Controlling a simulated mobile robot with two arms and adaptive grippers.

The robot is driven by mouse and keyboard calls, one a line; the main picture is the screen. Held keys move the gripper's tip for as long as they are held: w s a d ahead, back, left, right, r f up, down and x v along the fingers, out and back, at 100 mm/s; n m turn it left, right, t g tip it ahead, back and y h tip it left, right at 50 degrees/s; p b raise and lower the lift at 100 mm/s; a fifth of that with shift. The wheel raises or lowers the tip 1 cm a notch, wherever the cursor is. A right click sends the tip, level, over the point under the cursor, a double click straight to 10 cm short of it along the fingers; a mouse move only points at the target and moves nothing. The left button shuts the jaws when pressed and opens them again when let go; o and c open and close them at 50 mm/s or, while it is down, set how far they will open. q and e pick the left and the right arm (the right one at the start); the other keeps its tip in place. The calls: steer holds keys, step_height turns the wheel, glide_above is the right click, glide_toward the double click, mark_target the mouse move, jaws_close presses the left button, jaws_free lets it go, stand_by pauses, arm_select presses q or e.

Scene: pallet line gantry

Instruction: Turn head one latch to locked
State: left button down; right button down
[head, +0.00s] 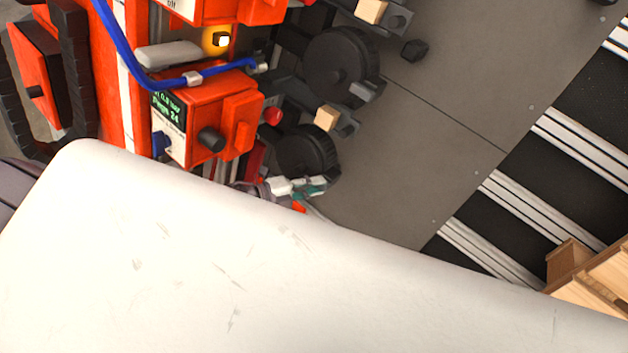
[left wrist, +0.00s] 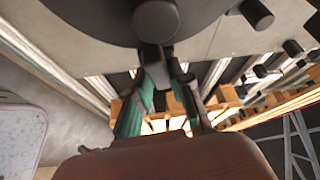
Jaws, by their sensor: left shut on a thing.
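My left gripper (head: 300,187) shows in the head view as a small part with teal finger pads, just below the lower black disc (head: 306,150). In the left wrist view its two fingers (left wrist: 160,75) close on a dark latch lever (left wrist: 154,24) hanging from a large round black disc (left wrist: 100,12). I take this lever as the head one latch. In the head view the gripper hides the lever, and my white arm link covers the lower half. Any locked marking is not readable. My right gripper is not in view.
An orange unit (head: 205,115) with a small display, knob and blue hose (head: 130,60) stands left of the gripper. A second black disc (head: 341,66) is above.

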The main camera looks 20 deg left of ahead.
arm_select(q)
steer(key=shift+r+m+g+y+p, duration=0.1)
steer(key=shift+m+g+y+p, duration=0.3)
steer(key=shift+m+p, duration=0.55)
steer(key=shift+m, duration=0.35)
steer(key=c, duration=1)
jaws_free()
steer(key=shift+c, duration=0.2)
steer(key=v, duration=1.2)
steer(key=shift+w, duration=0.15)
